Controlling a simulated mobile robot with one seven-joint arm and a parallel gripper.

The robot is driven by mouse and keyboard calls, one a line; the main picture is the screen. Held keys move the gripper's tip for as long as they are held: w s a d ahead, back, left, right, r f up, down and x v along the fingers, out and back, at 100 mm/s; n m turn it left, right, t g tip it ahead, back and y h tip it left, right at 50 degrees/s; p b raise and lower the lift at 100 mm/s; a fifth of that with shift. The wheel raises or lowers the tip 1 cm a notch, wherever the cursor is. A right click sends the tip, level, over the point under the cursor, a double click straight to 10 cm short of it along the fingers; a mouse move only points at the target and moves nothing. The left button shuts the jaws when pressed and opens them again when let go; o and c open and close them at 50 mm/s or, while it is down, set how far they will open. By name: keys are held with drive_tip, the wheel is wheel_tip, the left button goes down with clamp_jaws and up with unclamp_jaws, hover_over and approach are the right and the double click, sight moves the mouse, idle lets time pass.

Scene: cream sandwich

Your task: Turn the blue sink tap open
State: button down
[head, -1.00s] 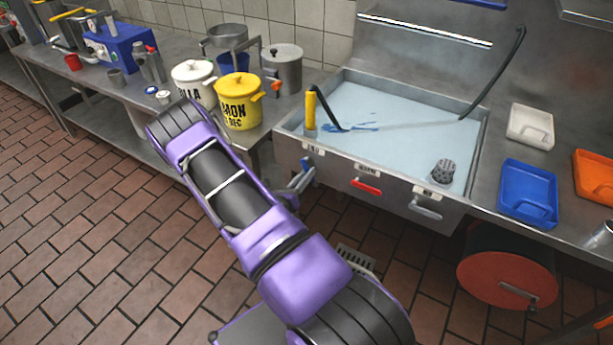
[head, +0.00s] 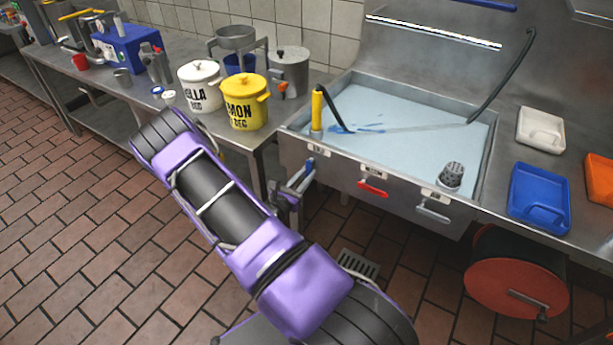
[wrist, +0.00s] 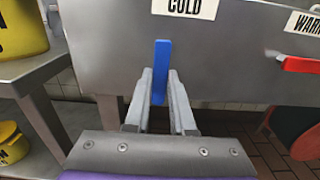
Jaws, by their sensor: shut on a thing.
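The blue tap handle (head: 310,165) is on the front panel of the steel sink, at its left end. In the wrist view the blue handle (wrist: 162,62) stands upright under a label reading COLD. My gripper (head: 302,178) is at the handle. In the wrist view my gripper's fingers (wrist: 161,85) stand on either side of it and are shut on it. No water flow from this tap can be made out.
A red tap handle (head: 373,188) and a grey one (head: 433,213) are to the right on the same panel. The sink (head: 400,190) holds pale blue water. A side table with a yellow pot (head: 243,105) stands left. A red hose reel (head: 510,290) is below right.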

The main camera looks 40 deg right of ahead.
drive_tip(key=c, duration=0.8)
unclamp_jaws()
drive_tip(key=shift+o, duration=0.2)
drive_tip(key=v, duration=1.7)
drive_tip(key=shift+a, duration=0.25)
drive_tip(key=shift+s, duration=0.1)
